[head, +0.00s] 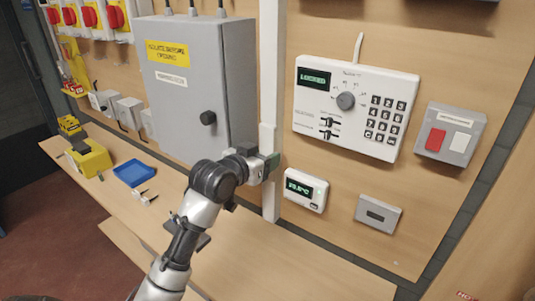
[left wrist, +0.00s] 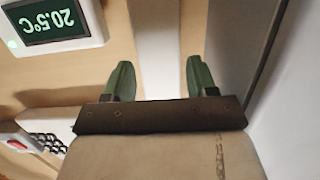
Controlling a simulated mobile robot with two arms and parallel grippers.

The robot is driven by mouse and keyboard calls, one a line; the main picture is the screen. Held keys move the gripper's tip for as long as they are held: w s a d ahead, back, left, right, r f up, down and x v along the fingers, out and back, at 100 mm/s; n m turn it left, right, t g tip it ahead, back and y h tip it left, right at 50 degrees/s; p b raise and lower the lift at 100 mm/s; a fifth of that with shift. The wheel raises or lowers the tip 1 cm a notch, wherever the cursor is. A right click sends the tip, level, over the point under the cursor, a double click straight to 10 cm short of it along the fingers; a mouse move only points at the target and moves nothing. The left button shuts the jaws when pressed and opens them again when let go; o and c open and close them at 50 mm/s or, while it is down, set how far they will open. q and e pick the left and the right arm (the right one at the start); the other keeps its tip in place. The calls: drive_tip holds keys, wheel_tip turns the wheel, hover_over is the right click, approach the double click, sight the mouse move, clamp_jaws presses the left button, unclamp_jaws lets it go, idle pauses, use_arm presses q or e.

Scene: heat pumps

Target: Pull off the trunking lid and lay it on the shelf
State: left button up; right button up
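The white trunking (head: 271,70) runs upright down the wooden board, to the right of the grey enclosure. A lower white length (head: 270,203) continues down to the shelf; I cannot tell where the lid's edges are. My left gripper (head: 268,165) is at the trunking, partly hidden by its own wrist. In the left wrist view the green fingertips (left wrist: 157,78) stand apart, one on each side of the white trunking (left wrist: 156,35), with narrow gaps visible. The wooden shelf (head: 265,262) lies below, bare on its right part. My right gripper is not in view.
The grey enclosure (head: 185,95) stands out close left of my gripper. A thermostat display (head: 305,190) and a white keypad panel (head: 352,108) are on the right. A blue tray (head: 134,173) and yellow case (head: 90,158) sit on the shelf's left part.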

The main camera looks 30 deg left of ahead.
use_arm(q)
drive_tip(key=c, duration=0.7)
drive_tip(key=shift+o, duration=0.2)
drive_tip(key=f+p+v, duration=0.1)
drive_tip(key=v, duration=0.6)
drive_tip(key=shift+s+f+p, duration=0.15)
drive_tip(key=shift+s+p, duration=0.05)
drive_tip(key=shift+p, duration=0.15)
idle(0.3)
